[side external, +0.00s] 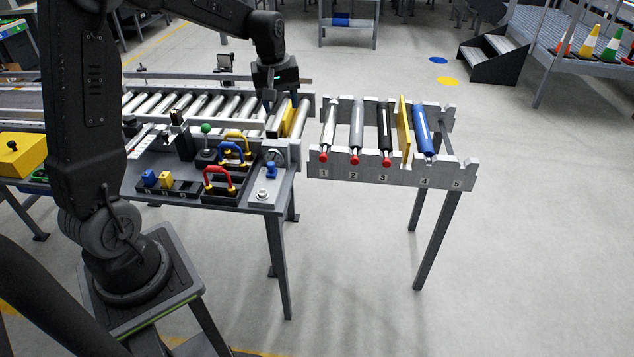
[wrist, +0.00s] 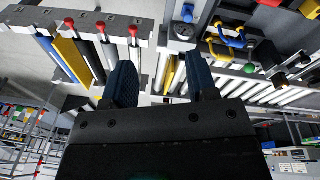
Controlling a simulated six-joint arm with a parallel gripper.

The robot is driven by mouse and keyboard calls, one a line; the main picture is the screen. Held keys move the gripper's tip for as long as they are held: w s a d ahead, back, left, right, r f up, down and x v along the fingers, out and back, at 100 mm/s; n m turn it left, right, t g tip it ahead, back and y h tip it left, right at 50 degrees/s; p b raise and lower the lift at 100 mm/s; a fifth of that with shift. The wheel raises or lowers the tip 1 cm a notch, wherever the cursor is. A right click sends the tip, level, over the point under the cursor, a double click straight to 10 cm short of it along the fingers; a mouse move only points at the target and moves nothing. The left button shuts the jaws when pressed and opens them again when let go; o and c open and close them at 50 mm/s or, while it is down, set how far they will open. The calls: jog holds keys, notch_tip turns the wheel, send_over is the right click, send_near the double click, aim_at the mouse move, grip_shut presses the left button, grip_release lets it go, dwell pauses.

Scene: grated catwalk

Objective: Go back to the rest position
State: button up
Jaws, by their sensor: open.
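My gripper (side external: 281,103) is above the right end of the roller conveyor (side external: 205,104) in the side view, pointing down. In the wrist view its two dark fingers (wrist: 163,82) stand well apart, with nothing held between them. A yellow piece (side external: 298,118) at the conveyor end is close to the fingertips; it also shows past the gap between the fingers in the wrist view (wrist: 170,74). I cannot tell whether a finger touches it.
A numbered rack (side external: 446,174) on the right holds several rollers and a yellow divider (side external: 404,130). Open floor lies right of the rack.

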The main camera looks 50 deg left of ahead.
jog(key=s+d+r+m+t, duration=0.1)
jog(key=s+d+r+m, duration=0.25)
jog(key=s+d, duration=0.2)
jog(key=s+d+r+m+t, duration=0.1)
jog(key=s+d+r+m, duration=0.25)
jog(key=d, duration=0.35)
jog(key=s+d+m+t, duration=0.2)
jog(key=s+d+m, duration=0.3)
jog(key=s, duration=0.6)
jog(key=shift+s+d+m+h, duration=0.3)
jog(key=shift+s+d+h, duration=0.1)
jog(key=shift+d, duration=0.45)
jog(key=shift+w+r, duration=0.1)
